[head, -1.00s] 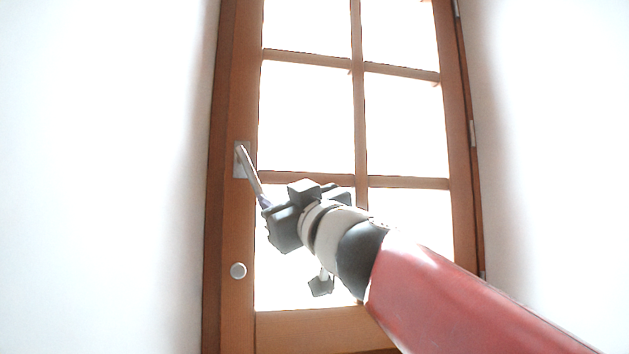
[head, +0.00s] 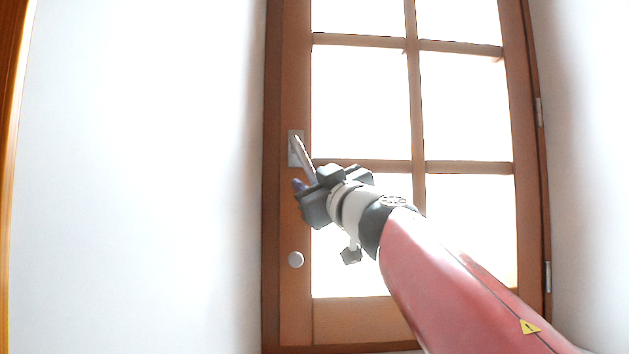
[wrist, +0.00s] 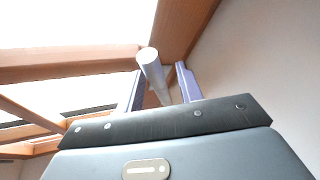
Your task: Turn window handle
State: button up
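The silver lever handle (head: 305,160) slants down to the right from its plate on the left stile of the wood-framed window (head: 410,100). My gripper (head: 308,184) is at the handle's lower end, with one purple finger showing left of the lever; the other finger is hidden. In the wrist view, the handle (wrist: 153,70) shows as a pale rod between the two purple fingers of my gripper (wrist: 161,86). The fingers are apart, with a gap between the rod and the right finger. The rod looks closer to the left finger; I cannot tell if they touch.
White walls flank the window on both sides. Hinges (head: 547,276) show on the right side of the frame. A wooden edge (head: 12,120) stands at the far left.

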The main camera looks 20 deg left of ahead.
aim_at(289, 173)
grip_shut()
jog(key=m+t+b, duration=0.1)
jog(key=m, duration=0.1)
jog(key=a+f+m+t+h+b, duration=0.1)
jog(key=m+b, duration=0.1)
jog(key=s+a+m+t+b, duration=0.1)
jog(key=m+b, duration=0.1)
jog(key=shift+s+a+f+t, duration=0.1)
jog(key=shift+a+f+t, duration=0.1)
jog(key=shift+t, duration=0.1)
jog(key=shift+s+a+r+m+t+h+b, duration=0.1)
jog(key=shift+a+r+m+t+h+b, duration=0.2)
jog(key=shift+m+h+b, duration=0.5)
jog(key=shift+y, duration=0.3)
grip_release()
jog(key=shift+s+d, duration=0.1)
